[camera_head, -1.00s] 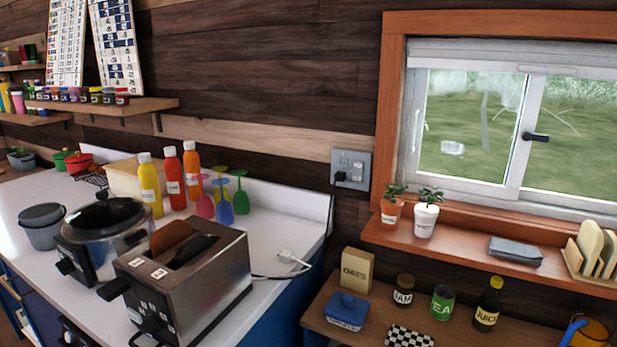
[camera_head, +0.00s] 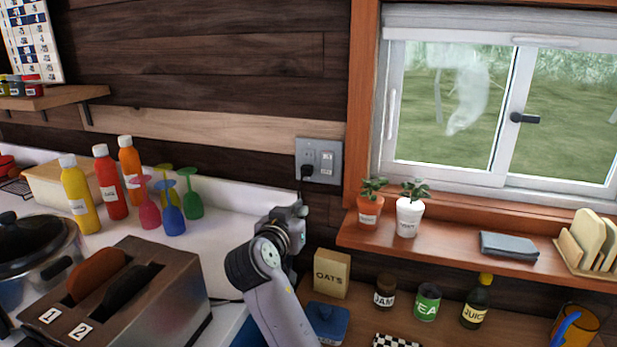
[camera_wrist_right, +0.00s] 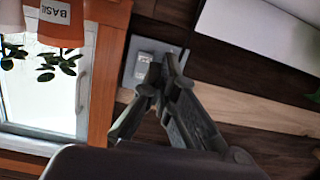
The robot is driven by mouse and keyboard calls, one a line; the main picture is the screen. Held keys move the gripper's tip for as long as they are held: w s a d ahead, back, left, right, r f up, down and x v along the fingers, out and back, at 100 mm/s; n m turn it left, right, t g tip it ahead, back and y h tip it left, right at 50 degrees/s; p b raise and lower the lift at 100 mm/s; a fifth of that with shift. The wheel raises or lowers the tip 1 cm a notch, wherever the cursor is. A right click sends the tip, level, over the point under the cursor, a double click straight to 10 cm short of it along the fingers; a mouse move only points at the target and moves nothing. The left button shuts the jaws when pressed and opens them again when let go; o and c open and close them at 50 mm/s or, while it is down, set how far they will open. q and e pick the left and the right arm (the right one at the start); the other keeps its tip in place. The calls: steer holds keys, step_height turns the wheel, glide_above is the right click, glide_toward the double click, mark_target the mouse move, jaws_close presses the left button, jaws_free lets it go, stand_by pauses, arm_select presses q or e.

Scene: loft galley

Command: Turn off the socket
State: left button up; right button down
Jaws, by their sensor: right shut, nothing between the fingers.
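The socket (camera_head: 333,174) is a grey wall plate on the dark wood wall, left of the window. A black plug (camera_head: 307,170) sits in its left half, and a pale rocker switch (camera_head: 327,162) is on its right half. My right gripper (camera_head: 300,210) is just below the plate in the head view. In the right wrist view, my right gripper (camera_wrist_right: 160,72) has its fingers together and empty, in front of the socket plate (camera_wrist_right: 133,72). They cover part of the plate; the pale switch (camera_wrist_right: 145,57) shows beside them. I cannot tell whether they touch it. My left gripper is out of view.
A potted plant (camera_head: 369,207) and a white pot (camera_head: 408,217) stand on the window sill (camera_head: 440,250) right of the socket. A toaster (camera_head: 150,300), bottles and coloured glasses stand on the counter at left. An oats box (camera_head: 332,273) stands on the lower shelf.

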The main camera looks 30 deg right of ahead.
mark_target(321, 175)
steer(key=r, duration=0.1)
steer(key=w+r, duration=0.1)
steer(key=r, duration=0.1)
steer(key=shift+d+r+m+h, duration=0.1)
steer(key=shift+m+h, duration=0.3)
steer(key=shift+s, duration=0.1)
steer(key=p+x, duration=0.3)
steer(key=x, duration=1.1)
